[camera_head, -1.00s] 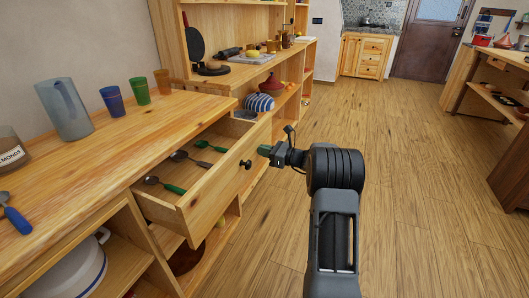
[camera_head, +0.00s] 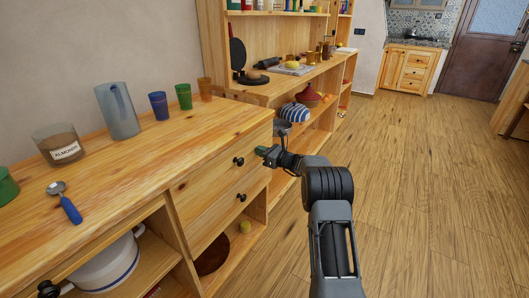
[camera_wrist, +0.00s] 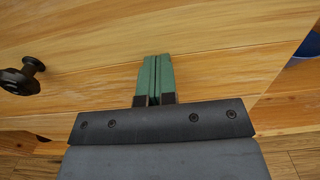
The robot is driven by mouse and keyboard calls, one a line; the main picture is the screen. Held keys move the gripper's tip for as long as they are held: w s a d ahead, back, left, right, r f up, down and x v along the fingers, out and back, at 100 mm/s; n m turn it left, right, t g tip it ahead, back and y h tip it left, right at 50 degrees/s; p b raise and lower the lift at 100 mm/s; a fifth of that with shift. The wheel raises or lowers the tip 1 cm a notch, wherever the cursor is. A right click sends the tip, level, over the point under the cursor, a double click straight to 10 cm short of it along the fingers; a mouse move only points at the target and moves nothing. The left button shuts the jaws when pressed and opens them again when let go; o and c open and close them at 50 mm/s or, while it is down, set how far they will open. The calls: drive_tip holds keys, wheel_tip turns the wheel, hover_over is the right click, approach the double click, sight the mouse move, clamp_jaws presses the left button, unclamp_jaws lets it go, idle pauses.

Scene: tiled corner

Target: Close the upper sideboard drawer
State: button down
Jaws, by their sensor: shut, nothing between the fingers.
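The sideboard (camera_head: 110,170) stands on the left. Its upper drawer (camera_head: 207,182) now sits in line with the front, and no gap shows at its top edge. The drawer's dark round knob (camera_head: 238,161) also shows at the left of the wrist view (camera_wrist: 22,76). My gripper (camera_head: 262,151) is shut and empty, with its green fingertips at the drawer front, right of the knob. In the wrist view the fingertips (camera_wrist: 157,62) point at the wooden front and seem to touch it or nearly so. The drawer's contents are hidden.
A lower drawer with a knob (camera_head: 241,197) sits below. A hutch with dishes stands beyond. The wooden floor (camera_head: 400,200) on the right is clear.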

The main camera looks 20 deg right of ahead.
drive_tip(key=shift+w+a+r, duration=0.15)
drive_tip(key=shift+a+r, duration=0.05)
drive_tip(key=shift+r, duration=0.15)
drive_tip(key=shift+d, duration=0.1)
drive_tip(key=p+v, duration=0.2)
drive_tip(key=v, duration=1.2)
drive_tip(key=s+a+r+n+g+h+p, duration=0.2)
drive_tip(key=s+a+r+n+g+p, duration=0.7)
drive_tip(key=s+a+r+n+p, duration=0.65)
drive_tip(key=s+r+n+g+h+p, duration=0.1)
drive_tip(key=s+r+n+h+p, duration=0.8)
drive_tip(key=s+r, duration=0.5)
drive_tip(key=shift+s+d+n+p, duration=0.4)
drive_tip(key=shift+s+n+p, duration=0.55)
drive_tip(key=shift+s+n, duration=0.8)
